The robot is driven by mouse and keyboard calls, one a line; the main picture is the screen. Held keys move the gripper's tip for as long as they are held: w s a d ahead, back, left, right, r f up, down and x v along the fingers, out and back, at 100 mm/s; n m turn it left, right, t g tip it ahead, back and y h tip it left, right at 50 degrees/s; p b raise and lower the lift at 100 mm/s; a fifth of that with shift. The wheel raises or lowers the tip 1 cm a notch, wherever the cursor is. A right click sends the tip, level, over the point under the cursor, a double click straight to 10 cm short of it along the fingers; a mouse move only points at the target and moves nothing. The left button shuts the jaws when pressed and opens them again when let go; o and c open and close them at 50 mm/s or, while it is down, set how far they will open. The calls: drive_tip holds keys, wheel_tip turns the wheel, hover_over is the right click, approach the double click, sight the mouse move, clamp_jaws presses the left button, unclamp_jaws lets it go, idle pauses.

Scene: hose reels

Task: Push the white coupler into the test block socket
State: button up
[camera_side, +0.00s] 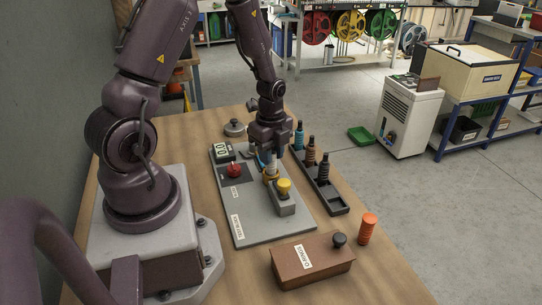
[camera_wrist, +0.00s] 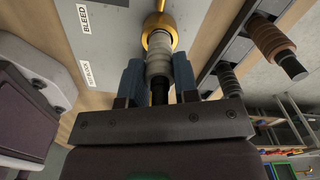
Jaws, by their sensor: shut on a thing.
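My gripper (camera_side: 268,158) is over the grey test block (camera_side: 286,207) and shut on the white coupler (camera_side: 271,170). In the wrist view my gripper's blue fingers (camera_wrist: 158,78) stand on either side of the white coupler (camera_wrist: 159,55), with its dark rear part between them. The coupler's front end meets the brass socket (camera_wrist: 160,24) and looks in line with it. The socket also shows in the side view (camera_side: 270,179), just below the coupler. How deep the coupler sits in the socket I cannot tell.
A yellow knob (camera_side: 284,185) tops the block close by. A red knob (camera_side: 234,170) and a display (camera_side: 224,152) share the grey plate (camera_side: 256,232). A dark rack (camera_side: 334,203) with several couplers stands to the right. A brown box (camera_side: 312,262) and orange cylinder (camera_side: 367,229) are in front.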

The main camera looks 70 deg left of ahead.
drive_tip(key=shift+f, duration=0.4)
drive_tip(key=shift+f, duration=0.1)
drive_tip(key=o, duration=0.9)
wheel_tip(320, 180, up, 12)
drive_tip(key=shift+r, duration=0.15)
drive_tip(key=s+d+r+n+t, duration=0.2)
drive_tip(key=d+r+n, duration=0.2)
drive_tip(key=d+r, duration=0.1)
drive_tip(key=s+d+r+n+t, duration=0.1)
drive_tip(key=s+d+r+n, duration=0.2)
drive_tip(key=d+r+n, duration=0.2)
drive_tip(key=s+d+r+n+t, duration=0.2)
drive_tip(key=s+d+r+n, duration=0.1)
drive_tip(key=d+r+n, duration=0.1)
drive_tip(key=shift+s+d+r+n+t, duration=0.15)
drive_tip(key=shift+d+r, duration=0.25)
drive_tip(key=shift+d, duration=0.25)
drive_tip(key=shift+s+d+r+n+t, duration=0.15)
drive_tip(key=shift+d+r, duration=0.2)
drive_tip(key=shift+d, duration=0.25)
